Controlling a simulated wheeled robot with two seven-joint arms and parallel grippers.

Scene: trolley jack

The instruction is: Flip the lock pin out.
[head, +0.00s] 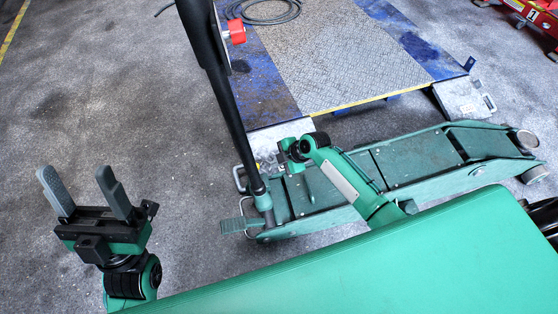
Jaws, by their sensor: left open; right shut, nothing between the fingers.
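The green trolley jack (410,160) lies on the floor, its long frame running from the centre to the right. Its black handle (226,100) rises from the socket at the frame's left end and leans up to the left. A small green pedal (238,225) sticks out beside the socket. I cannot make out the lock pin. My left gripper (88,193) is open and empty above bare floor, left of and apart from the jack. My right gripper (282,158) is shut and empty over the jack's left part, just right of the handle base. Its fingertips are hard to see.
A blue lift platform with a metal tread plate (335,60) stands behind the jack. A red part (237,34) is by the upper handle, and a coiled dark cable (265,10) lies at the top. Red equipment (535,12) is at the top right. The left floor is clear.

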